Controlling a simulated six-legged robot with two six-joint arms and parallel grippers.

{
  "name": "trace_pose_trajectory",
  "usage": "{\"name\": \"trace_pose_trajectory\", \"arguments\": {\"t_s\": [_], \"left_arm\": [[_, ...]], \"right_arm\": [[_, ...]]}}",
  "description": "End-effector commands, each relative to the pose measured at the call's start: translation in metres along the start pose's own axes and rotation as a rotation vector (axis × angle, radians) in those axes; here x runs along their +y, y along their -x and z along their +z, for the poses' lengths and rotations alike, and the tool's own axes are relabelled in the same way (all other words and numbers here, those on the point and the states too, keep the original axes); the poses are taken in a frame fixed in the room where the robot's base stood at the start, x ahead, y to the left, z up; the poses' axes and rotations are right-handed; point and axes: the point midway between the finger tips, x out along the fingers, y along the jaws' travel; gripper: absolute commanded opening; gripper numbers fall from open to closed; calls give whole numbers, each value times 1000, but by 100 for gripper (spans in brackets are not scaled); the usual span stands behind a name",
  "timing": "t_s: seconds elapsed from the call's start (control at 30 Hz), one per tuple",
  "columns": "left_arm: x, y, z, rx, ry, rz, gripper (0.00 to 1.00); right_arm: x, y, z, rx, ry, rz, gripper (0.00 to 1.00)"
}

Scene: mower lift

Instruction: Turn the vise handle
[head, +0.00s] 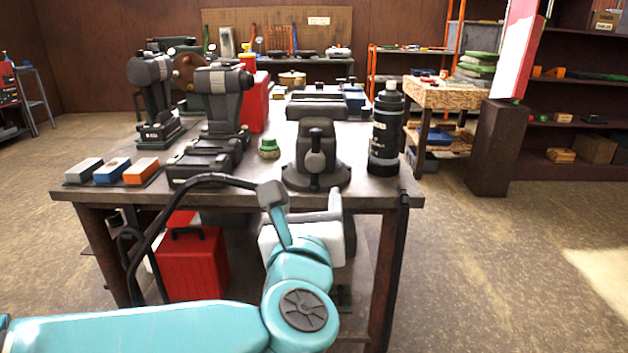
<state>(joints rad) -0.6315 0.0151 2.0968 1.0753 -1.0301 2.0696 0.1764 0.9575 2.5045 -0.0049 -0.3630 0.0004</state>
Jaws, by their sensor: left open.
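A dark grey bench vise (317,128) stands near the front edge of the workbench (400,190), right of the middle. Its handle (314,162), a dark bar with a rounded grey hub, hangs upright on the vise's near face. My left arm is teal and comes in from the lower left. My left gripper (303,204) is open in front of the bench edge, below and nearer than the vise handle. It appears empty and apart from the handle. Its exact depth is hard to tell. My right gripper is not in view.
A dark bottle (385,135) stands close right of the vise. A green knob-like item (269,149) and a grey machine (222,105) are to its left. Coloured blocks (112,170) lie at the front left. A red case (190,262) is under the bench. Floor is clear at right.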

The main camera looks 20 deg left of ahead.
Motion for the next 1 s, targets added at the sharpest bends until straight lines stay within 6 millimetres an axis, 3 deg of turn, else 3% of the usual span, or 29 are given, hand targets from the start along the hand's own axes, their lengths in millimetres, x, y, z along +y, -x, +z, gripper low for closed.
{"name": "trace_pose_trajectory", "arguments": {"t_s": [0.6, 0.8, 1.0], "left_arm": [[8, -131, 1, 2, 0, 3, 67], [6, -154, 1, 3, 1, 0, 67], [4, -158, 0, 2, 0, -1, 67]], "right_arm": [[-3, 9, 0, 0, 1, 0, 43], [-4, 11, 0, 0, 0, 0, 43], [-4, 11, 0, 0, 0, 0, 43]]}}
